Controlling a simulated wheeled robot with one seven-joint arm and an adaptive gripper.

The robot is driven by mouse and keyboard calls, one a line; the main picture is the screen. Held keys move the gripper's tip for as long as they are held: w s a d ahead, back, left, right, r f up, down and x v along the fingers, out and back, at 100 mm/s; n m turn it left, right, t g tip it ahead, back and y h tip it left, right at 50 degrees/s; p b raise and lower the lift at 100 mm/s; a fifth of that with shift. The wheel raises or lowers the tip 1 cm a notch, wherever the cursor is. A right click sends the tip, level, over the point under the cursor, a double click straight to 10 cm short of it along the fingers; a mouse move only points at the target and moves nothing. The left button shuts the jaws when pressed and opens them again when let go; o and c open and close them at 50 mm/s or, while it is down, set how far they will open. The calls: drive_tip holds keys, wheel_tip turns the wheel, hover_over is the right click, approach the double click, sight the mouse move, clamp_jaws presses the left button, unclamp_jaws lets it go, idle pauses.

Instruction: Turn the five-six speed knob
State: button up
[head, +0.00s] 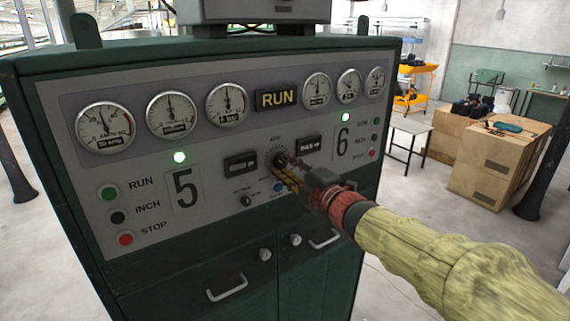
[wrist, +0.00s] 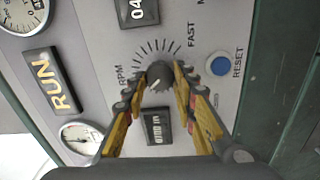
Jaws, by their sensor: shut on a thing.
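The speed knob between the 5 and 6 sections is a dark round knob (wrist: 158,77) with a pale pointer line, inside a dial of tick marks. RPM and FAST lettering stand beside the dial. In the head view the knob (head: 279,160) shows at the middle of the panel, partly hidden by my gripper. My gripper (wrist: 161,78) has its yellow-and-black fingers closed on either side of the knob. In the head view my gripper (head: 285,170) reaches the panel from the lower right.
The blue reset button (wrist: 220,66) is close beside the dial. Counter windows (head: 240,163) flank the knob, and a small black knob (head: 245,200) sits below left. Gauges and a RUN sign (head: 277,98) line the panel's top. Cardboard boxes (head: 495,165) stand apart at right.

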drive_tip(key=m+p, duration=0.2)
drive_tip(key=m, duration=0.2)
drive_tip(key=shift+r+m, duration=0.1)
drive_tip(key=shift+m, duration=0.2)
drive_tip(key=m+p, duration=0.3)
drive_tip(key=m, duration=0.2)
drive_tip(key=shift+m, duration=0.3)
drive_tip(key=m+p, duration=0.3)
drive_tip(key=m, duration=0.2)
drive_tip(key=shift+d, duration=0.1)
drive_tip(key=shift+m+p, duration=1.1)
drive_tip(key=shift+m, duration=1)
drive_tip(key=o, duration=1.2)
drive_tip(key=shift+w, duration=0.1)
drive_tip(key=shift+c, duration=0.2)
drive_tip(key=shift+d, duration=0.1)
